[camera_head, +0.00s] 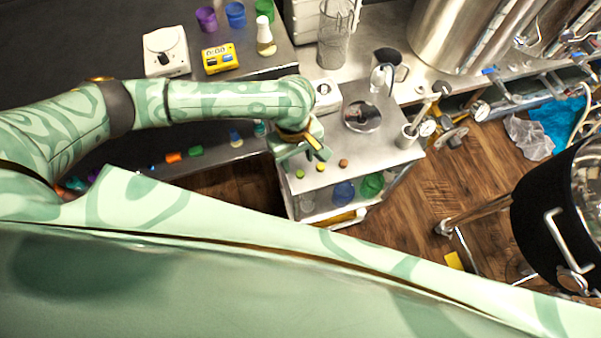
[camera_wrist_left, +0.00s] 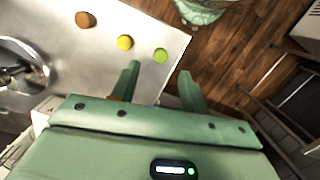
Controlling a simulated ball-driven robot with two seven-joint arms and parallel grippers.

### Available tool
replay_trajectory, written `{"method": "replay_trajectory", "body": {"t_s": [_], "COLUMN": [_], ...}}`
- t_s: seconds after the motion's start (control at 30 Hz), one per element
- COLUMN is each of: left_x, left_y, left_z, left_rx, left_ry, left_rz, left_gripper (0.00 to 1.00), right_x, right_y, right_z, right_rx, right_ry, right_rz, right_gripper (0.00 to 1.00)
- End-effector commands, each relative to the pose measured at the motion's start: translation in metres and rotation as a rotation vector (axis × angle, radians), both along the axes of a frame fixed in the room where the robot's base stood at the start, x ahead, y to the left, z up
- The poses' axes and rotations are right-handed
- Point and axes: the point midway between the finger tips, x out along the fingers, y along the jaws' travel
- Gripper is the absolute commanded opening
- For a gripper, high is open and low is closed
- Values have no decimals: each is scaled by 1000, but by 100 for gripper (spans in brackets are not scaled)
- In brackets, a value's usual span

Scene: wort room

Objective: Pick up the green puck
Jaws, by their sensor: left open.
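The green puck (camera_head: 300,174) lies on the steel cart top, near its front left corner. In the left wrist view the green puck (camera_wrist_left: 160,55) shows near the cart's edge, just beyond the gap between my fingertips. A yellow puck (camera_head: 320,167) and a brown puck (camera_head: 343,163) lie in a row to its right; the left wrist view shows the yellow puck (camera_wrist_left: 125,42) and the brown puck (camera_wrist_left: 85,19) too. My left gripper (camera_head: 304,153) is over the cart's left side, close to the green puck. Its jaws (camera_wrist_left: 160,70) are open and empty. My right gripper is not in view.
A dark kettle (camera_head: 565,215) stands at the right. The back bench holds a yellow device (camera_head: 220,58) and a white scale (camera_head: 166,52).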

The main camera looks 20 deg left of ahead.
Motion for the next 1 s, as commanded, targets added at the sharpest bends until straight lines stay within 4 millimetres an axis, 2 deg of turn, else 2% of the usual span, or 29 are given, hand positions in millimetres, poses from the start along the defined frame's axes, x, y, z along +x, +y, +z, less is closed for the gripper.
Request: {"method": "replay_trajectory", "body": {"t_s": [0.2, 0.27, 0.5, 0.53, 0.67, 0.7, 1.0], "left_x": [-6, -7, -7, -7, -7, -7, -7], "left_y": [-5, -6, -7, -7, -7, -7, -7], "left_z": [-39, -47, -46, -46, -46, -46, -46], "left_rx": [1, 2, 1, 1, 1, 1, 1], "left_ry": [4, 2, -1, -1, -1, -1, -1], "left_rz": [0, 0, -1, -1, -1, -1, -1], "left_gripper": [45, 45, 45, 39, 3, 0, 0], "right_x": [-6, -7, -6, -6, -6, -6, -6], "right_y": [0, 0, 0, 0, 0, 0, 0], "right_z": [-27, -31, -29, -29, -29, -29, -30], "right_rx": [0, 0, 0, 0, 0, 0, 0], "right_ry": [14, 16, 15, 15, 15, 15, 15], "right_rz": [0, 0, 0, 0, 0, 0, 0], "right_gripper": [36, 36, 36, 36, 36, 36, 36]}}
